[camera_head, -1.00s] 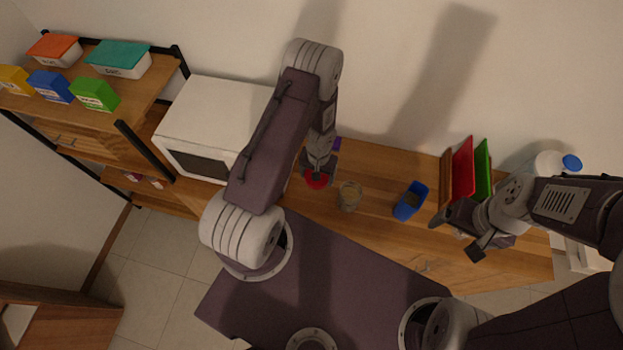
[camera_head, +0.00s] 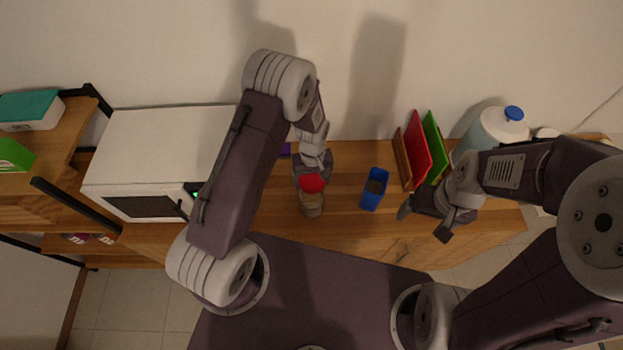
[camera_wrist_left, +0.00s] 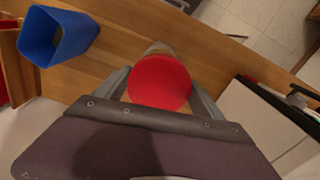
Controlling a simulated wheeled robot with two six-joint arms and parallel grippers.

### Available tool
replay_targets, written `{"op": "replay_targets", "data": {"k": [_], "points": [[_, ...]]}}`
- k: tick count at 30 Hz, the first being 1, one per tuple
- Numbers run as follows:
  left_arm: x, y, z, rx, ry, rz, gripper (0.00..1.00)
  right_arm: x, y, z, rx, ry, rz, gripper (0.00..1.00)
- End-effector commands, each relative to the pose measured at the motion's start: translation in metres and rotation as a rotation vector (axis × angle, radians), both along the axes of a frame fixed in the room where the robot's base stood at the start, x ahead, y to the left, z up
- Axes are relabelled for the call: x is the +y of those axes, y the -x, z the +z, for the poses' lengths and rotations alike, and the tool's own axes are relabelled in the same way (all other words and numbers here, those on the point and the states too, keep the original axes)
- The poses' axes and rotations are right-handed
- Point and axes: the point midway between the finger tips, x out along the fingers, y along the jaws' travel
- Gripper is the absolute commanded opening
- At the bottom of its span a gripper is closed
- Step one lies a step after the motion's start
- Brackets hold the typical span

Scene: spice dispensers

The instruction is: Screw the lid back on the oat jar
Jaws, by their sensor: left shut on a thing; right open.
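The red lid (camera_head: 313,183) is between the fingers of my left gripper (camera_head: 312,178), which is shut on it. In the left wrist view the lid (camera_wrist_left: 160,82) shows from above, with a finger on each side. The oat jar (camera_head: 312,206), a clear beige jar, stands on the counter, close to the lid in the head view. In the left wrist view only a little of the jar (camera_wrist_left: 159,48) shows beyond the lid. I cannot tell whether lid and jar touch. My right gripper (camera_head: 424,222) is open and empty near the counter's front right.
A blue container (camera_head: 375,190) stands right of the jar on the wooden counter (camera_head: 340,220). A red board (camera_head: 418,148) and a green board (camera_head: 434,142) stand further right. A white microwave (camera_head: 160,145) is at left, and a large blue-capped bottle (camera_head: 492,128) is at back right.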

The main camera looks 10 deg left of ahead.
Motion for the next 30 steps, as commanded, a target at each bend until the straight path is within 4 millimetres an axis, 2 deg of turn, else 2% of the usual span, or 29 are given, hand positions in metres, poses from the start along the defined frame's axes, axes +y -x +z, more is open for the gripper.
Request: {"op": "replay_targets", "data": {"k": [20, 22, 30], "points": [[0.0, 0.0, -0.057, 0.0, 0.0, -0.001, 0.33, 0.0, 0.0, -0.046, 0.0, 0.0, 0.0, 0.85], [0.0, 0.0, -0.051, -0.001, 0.0, -0.001, 0.33, 0.0, 0.0, -0.041, 0.0, 0.0, 0.0, 0.85], [0.0, 0.0, -0.053, 0.0, 0.0, -0.001, 0.33, 0.0, 0.0, -0.042, 0.0, 0.0, 0.0, 0.85]]}}
